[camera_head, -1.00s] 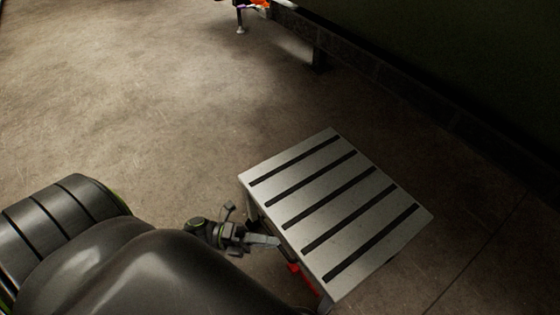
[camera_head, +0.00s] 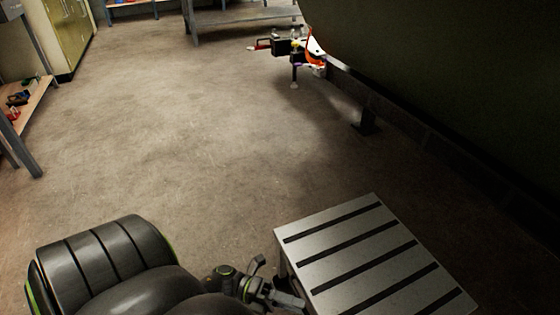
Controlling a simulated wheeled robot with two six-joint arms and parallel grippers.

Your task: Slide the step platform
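The step platform (camera_head: 372,262) is a low, light grey metal top with dark grip strips, at the bottom right of the head view. Its near edge is cut off by the frame. My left gripper (camera_head: 288,299) is at the platform's left side, with its fingers close against that edge. The fingertips are partly hidden and dim, so I cannot tell whether they grip the edge. My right gripper is not in view.
A small stand with tools (camera_head: 294,62) is further back. A shelf (camera_head: 25,110) and cabinet (camera_head: 68,35) stand at the left. The middle floor is clear.

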